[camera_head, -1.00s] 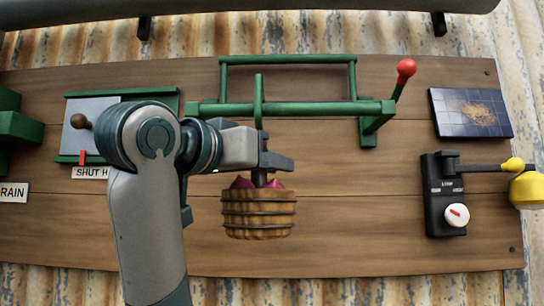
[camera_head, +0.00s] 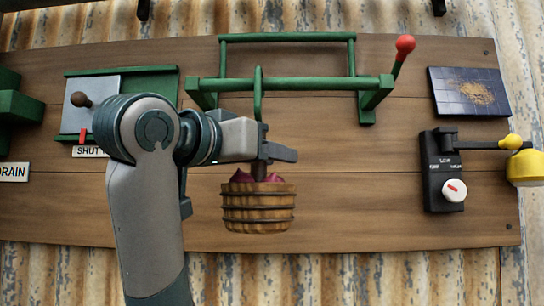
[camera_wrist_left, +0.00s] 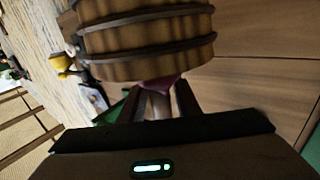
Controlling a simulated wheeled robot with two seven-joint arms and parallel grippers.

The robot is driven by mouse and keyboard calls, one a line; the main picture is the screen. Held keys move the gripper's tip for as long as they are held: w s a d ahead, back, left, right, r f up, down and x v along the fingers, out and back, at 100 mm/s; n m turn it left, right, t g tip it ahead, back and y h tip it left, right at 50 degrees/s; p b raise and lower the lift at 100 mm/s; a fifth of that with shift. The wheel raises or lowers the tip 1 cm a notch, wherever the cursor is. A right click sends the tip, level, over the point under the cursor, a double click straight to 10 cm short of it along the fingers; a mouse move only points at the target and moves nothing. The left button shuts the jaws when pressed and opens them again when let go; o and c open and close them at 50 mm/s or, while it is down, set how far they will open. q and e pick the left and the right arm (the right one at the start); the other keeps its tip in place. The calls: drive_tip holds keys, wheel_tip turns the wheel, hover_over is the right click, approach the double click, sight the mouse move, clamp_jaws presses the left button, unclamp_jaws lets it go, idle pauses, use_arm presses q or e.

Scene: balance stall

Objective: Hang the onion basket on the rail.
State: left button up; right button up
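The onion basket (camera_head: 258,208) is a round, banded brown basket with purple onions (camera_head: 242,176) on top. It hangs upright below my left gripper (camera_head: 266,157), whose dark fingers are shut on its stem. A green hook (camera_head: 258,97) rises above the gripper and crosses the green rail (camera_head: 315,83), its top a little above the bar. I cannot tell whether hook and bar touch. In the left wrist view the basket (camera_wrist_left: 148,40) fills the top, with the fingers (camera_wrist_left: 160,105) around the stem. My right gripper is not in view.
A red-knobbed lever (camera_head: 404,45) is at the rail's right end. A dark control box (camera_head: 441,165) with a white dial and a yellow lamp (camera_head: 525,167) is at right. A sliding shutter (camera_head: 95,97) is behind my arm at left. The board right of the basket is clear.

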use_arm(q)
drive_tip(key=shift+o, duration=0.6)
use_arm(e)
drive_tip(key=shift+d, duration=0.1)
use_arm(q)
drive_tip(key=shift+s+a+b, duration=0.35)
drive_tip(key=shift+s+b, duration=0.05)
drive_tip(key=shift+s, duration=0.1)
drive_tip(key=b+v, duration=0.2)
drive_tip(key=v, duration=0.3)
drive_tip(key=shift+f, duration=0.15)
drive_tip(key=b+v, duration=0.5)
drive_tip(key=v, duration=0.6)
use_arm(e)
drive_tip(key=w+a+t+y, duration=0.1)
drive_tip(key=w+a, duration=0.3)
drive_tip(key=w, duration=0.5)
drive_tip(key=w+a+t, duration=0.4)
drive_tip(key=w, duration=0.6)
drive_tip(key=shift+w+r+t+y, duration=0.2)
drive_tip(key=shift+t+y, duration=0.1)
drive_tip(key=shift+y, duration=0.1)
use_arm(q)
drive_tip(key=shift+s, duration=0.1)
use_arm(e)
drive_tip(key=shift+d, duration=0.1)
